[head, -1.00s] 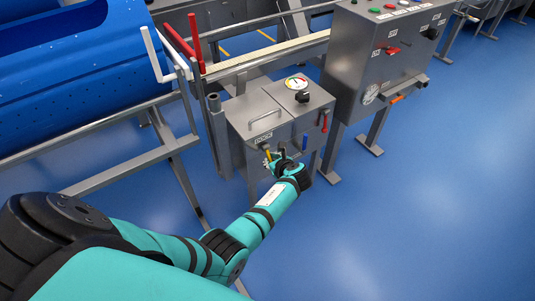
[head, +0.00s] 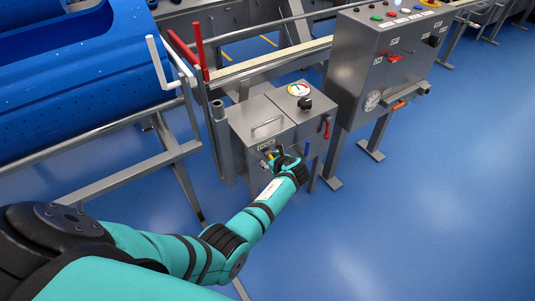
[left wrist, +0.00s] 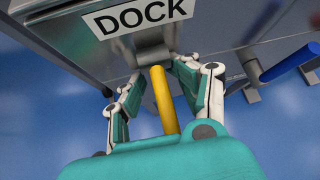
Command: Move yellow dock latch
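The yellow dock latch (left wrist: 163,98) is a short yellow bar hanging from a grey pivot under a white DOCK label (left wrist: 138,14) in the left wrist view. In the head view the latch (head: 270,155) is a small yellow bit on the front of the grey metal box (head: 247,137). My left gripper (left wrist: 165,85) has its fingers on either side of the latch, with visible gaps, so it looks open. In the head view my left gripper (head: 282,160) is at the box's front and partly hides that area. My right gripper is not in view.
A blue lever (left wrist: 290,62) sticks out right of the latch. The box also has a red handle (head: 324,128) and a gauge (head: 299,88). A taller control cabinet (head: 385,65) stands to the right. A blue perforated tub (head: 75,75) lies left. Blue floor is open at right.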

